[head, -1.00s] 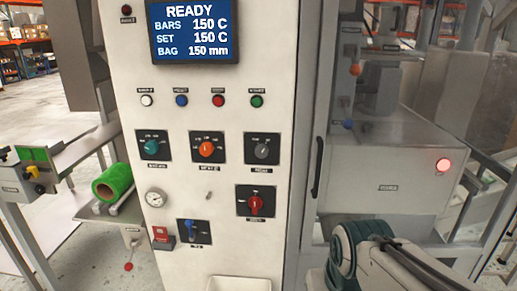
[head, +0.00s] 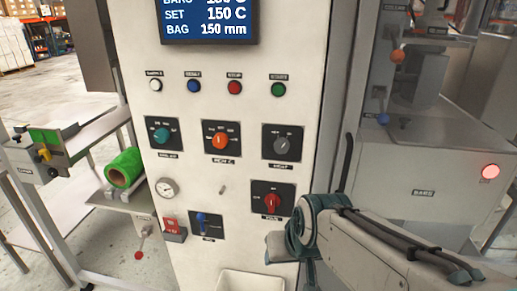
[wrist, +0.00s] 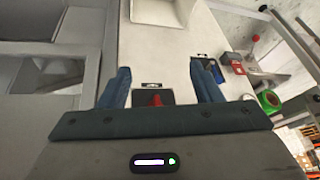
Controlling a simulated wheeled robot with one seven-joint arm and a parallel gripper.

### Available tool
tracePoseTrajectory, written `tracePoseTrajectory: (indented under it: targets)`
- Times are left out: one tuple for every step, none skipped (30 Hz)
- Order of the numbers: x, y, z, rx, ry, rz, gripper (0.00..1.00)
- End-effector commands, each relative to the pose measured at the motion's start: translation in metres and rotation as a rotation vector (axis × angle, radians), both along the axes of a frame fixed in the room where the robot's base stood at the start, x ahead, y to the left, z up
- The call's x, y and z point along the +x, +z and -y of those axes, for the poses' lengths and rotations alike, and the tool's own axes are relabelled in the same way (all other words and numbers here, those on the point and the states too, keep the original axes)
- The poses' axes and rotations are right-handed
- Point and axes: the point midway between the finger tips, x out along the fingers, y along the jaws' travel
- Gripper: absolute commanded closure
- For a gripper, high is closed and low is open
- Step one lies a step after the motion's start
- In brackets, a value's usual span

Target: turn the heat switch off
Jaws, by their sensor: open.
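The heat switch (head: 282,146) is a grey rotary knob on a black plate, labelled HEAT, at the right of the upper knob row on the white panel (head: 225,110). A red knob (wrist: 156,99) shows beyond the gap.
A red switch (head: 272,203) sits under the heat switch. A door handle (head: 346,163) stands right of the panel. A white bin (head: 245,281) juts out below.

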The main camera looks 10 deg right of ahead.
Motion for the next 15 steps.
tracePoseTrajectory:
  targets:
    - [0.014, 0.001, -0.013, 0.039, -0.005, 0.063, 0.42]
    - [0.024, 0.004, -0.020, 0.064, -0.013, 0.109, 0.42]
    - [0.036, 0.008, -0.030, 0.099, -0.026, 0.169, 0.42]
    - [0.045, 0.012, -0.036, 0.126, -0.038, 0.215, 0.42]
    - [0.054, 0.016, -0.043, 0.152, -0.053, 0.260, 0.42]
    - [0.065, 0.022, -0.051, 0.186, -0.073, 0.320, 0.42]
    - [0.072, 0.026, -0.056, 0.209, -0.091, 0.364, 0.42]
    - [0.079, 0.031, -0.061, 0.232, -0.110, 0.407, 0.42]
    - [0.088, 0.037, -0.066, 0.260, -0.139, 0.462, 0.42]
    - [0.094, 0.042, -0.069, 0.281, -0.162, 0.504, 0.42]
    - [0.100, 0.047, -0.071, 0.300, -0.186, 0.545, 0.42]
    - [0.107, 0.053, -0.073, 0.323, -0.222, 0.598, 0.42]
    - [0.111, 0.057, -0.074, 0.338, -0.249, 0.638, 0.42]
    - [0.115, 0.062, -0.074, 0.353, -0.278, 0.676, 0.42]
    - [0.119, 0.068, -0.073, 0.368, -0.320, 0.728, 0.42]
